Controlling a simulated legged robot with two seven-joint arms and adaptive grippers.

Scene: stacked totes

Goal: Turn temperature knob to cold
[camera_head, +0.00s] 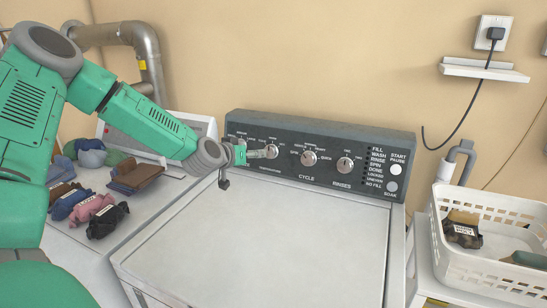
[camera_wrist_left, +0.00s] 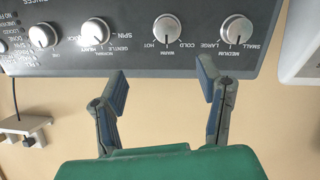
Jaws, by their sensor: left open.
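The temperature knob (camera_head: 271,151) is a round silver dial on the dark control panel of the washer. In the left wrist view the panel appears upside down, and the knob (camera_wrist_left: 167,28) has COLD, WARM and HOT printed around it. My right gripper is not in view.
The cycle knob (camera_head: 309,158) and rinses knob (camera_head: 345,164) sit right of the temperature knob. The load size knob (camera_wrist_left: 237,29) is on its other side. The washer lid (camera_head: 270,245) is clear. Folded clothes (camera_head: 135,177) lie left; a white basket (camera_head: 490,268) stands right.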

